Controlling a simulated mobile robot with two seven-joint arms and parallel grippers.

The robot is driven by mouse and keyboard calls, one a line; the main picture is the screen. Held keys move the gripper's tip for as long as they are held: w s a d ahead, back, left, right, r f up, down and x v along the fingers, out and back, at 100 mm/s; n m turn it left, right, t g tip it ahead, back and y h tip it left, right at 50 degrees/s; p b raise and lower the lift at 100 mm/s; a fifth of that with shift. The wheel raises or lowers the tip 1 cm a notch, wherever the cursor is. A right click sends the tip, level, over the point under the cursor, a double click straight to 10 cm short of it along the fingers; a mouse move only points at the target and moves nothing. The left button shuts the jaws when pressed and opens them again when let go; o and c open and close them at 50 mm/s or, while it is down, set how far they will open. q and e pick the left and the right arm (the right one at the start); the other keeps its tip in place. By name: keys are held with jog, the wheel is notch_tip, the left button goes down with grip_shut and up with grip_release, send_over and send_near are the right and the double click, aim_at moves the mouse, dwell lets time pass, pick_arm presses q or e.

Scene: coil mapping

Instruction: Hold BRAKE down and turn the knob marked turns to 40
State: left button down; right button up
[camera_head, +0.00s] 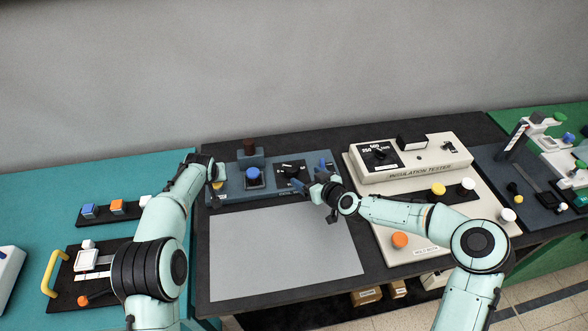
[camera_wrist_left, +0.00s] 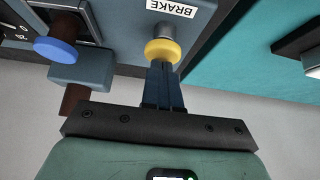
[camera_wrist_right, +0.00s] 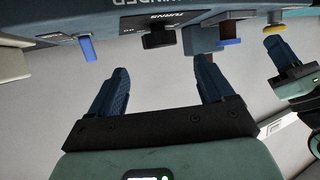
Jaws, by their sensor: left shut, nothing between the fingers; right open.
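The blue-grey winder panel (camera_head: 232,192) lies at the back of the dark table. Its yellow BRAKE button (camera_wrist_left: 163,52) sits under a white BRAKE label (camera_wrist_left: 174,7) in the left wrist view. My left gripper (camera_wrist_left: 163,72) is shut, its fingertips at the button and seemingly touching it; how far it is pressed I cannot tell. The black turns knob (camera_head: 291,171) stands on the right half of the panel; it also shows in the right wrist view (camera_wrist_right: 158,36). My right gripper (camera_wrist_right: 158,80) is open and empty, short of the knob. The knob's setting is too small to read.
A blue knob (camera_head: 253,176) and a brown spool post (camera_head: 249,146) are between button and turns knob. A blue lever (camera_wrist_right: 87,48) is near the turns knob. The cream insulation tester (camera_head: 425,171) stands to the right. The grey mat (camera_head: 280,255) in front is clear.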

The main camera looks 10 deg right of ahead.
aim_at(293, 169)
jog(key=x, duration=0.9)
jog(key=shift+a+f, duration=0.1)
jog(key=c, duration=1)
